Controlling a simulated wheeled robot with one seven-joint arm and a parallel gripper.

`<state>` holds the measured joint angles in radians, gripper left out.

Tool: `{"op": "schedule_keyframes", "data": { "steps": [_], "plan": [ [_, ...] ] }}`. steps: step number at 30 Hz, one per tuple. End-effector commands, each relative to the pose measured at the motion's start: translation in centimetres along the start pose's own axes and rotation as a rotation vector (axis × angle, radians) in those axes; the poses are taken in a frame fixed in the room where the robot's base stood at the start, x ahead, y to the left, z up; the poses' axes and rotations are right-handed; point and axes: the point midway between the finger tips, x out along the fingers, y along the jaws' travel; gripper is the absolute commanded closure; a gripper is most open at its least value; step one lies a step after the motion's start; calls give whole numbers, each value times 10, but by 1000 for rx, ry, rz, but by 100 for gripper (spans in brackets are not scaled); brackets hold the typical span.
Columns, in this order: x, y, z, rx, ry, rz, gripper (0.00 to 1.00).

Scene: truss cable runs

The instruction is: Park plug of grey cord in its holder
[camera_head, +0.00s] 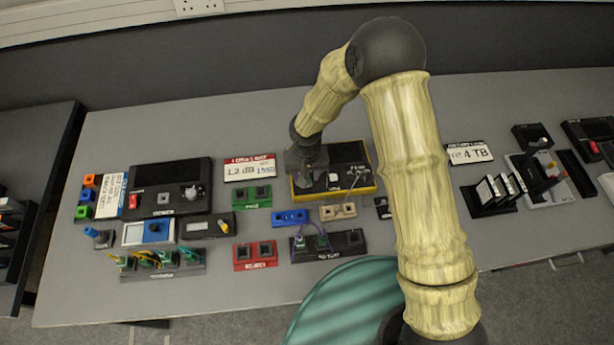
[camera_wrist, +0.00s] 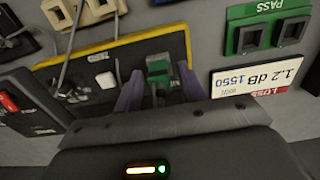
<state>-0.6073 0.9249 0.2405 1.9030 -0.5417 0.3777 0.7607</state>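A grey cord (camera_wrist: 72,45) runs over the left part of the black board with a yellow edge (camera_head: 372,189) in the wrist view. Its end meets the board near a dark fitting, and I cannot clearly make out its plug. My gripper (camera_head: 311,172) is low over the left part of this board. In the wrist view its two purple fingers (camera_wrist: 160,88) stand apart, one on each side of a green-topped piece (camera_wrist: 159,70), with gaps showing. A beige two-socket holder (camera_head: 338,211) lies in front of the board; whether it belongs to the grey cord cannot be told.
A blue holder (camera_head: 290,217), a green PASS holder (camera_head: 251,196) and a red holder (camera_head: 255,255) lie close by. A black block with purple cord (camera_head: 328,246) is in front. A label card (camera_head: 249,168) lies left of my gripper. Bare table shows at the front.

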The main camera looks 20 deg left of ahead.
Motion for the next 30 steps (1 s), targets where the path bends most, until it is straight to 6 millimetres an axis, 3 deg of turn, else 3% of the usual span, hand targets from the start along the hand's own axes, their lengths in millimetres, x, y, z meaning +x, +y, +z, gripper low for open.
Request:
{"op": "schedule_keyframes", "data": {
  "steps": [3, 9, 30],
  "plan": [
    [0, 0, 0, 0, 0, 0, 62],
    [0, 0, 0, 0, 0, 0, 100],
    [-16, 0, 0, -1, 0, 0, 100]
  ]
}}
